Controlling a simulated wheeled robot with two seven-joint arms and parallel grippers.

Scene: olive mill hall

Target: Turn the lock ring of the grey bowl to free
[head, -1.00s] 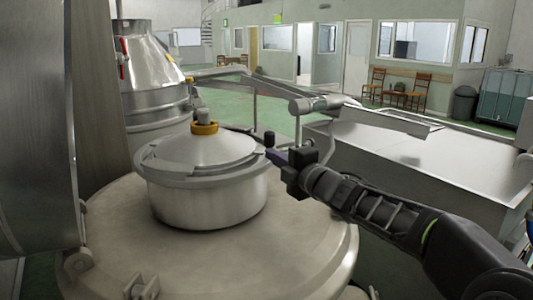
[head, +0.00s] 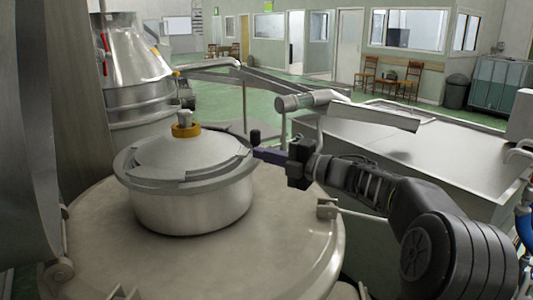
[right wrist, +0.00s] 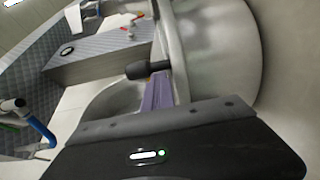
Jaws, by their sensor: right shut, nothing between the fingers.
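The grey bowl (head: 192,210) is a round metal vessel with a domed lid, on top of a large pale round tank lid. Its lock ring (head: 145,183) is the flat metal band around the lid's edge. A dark knob (head: 255,137) stands upright at the ring's right side; it also shows in the right wrist view (right wrist: 140,70). My right gripper (head: 263,153) is shut and empty, its purple fingers (right wrist: 157,92) right beside the knob. I cannot tell whether they touch it. My left gripper is not in view.
A yellow collar (head: 186,130) sits around the lid's top fitting. The tank lid (head: 260,235) is clear around the bowl. A shiny metal cone vessel (head: 135,65) stands behind left. A wide metal basin (head: 440,155) and a jointed metal bar (head: 310,100) lie to the right.

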